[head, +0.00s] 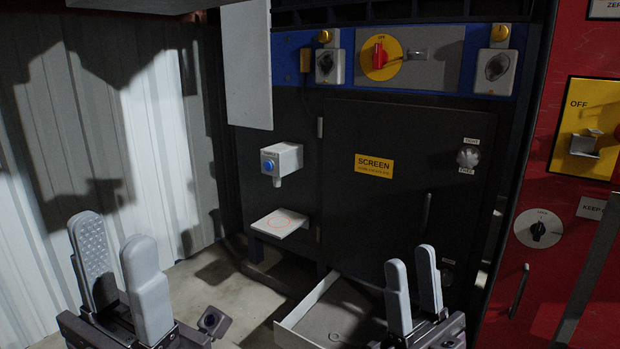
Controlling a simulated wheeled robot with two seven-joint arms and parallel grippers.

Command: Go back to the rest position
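My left gripper (119,256) is at the lower left, in front of the pale corrugated wall. Its two grey fingers point up and stand apart with nothing between them. My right gripper (412,272) is at the lower middle right, in front of the dark cabinet door. Its two fingers also point up, with a narrower gap and nothing seen between them. Both grippers are clear of the machine's controls as seen here.
A dark cabinet door (400,225) bears a yellow SCREEN sign (374,166). A small shelf (280,223) sits under a blue-button box (282,160). An open grey tray (300,305) lies low between the grippers. A red panel (565,225) stands at right.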

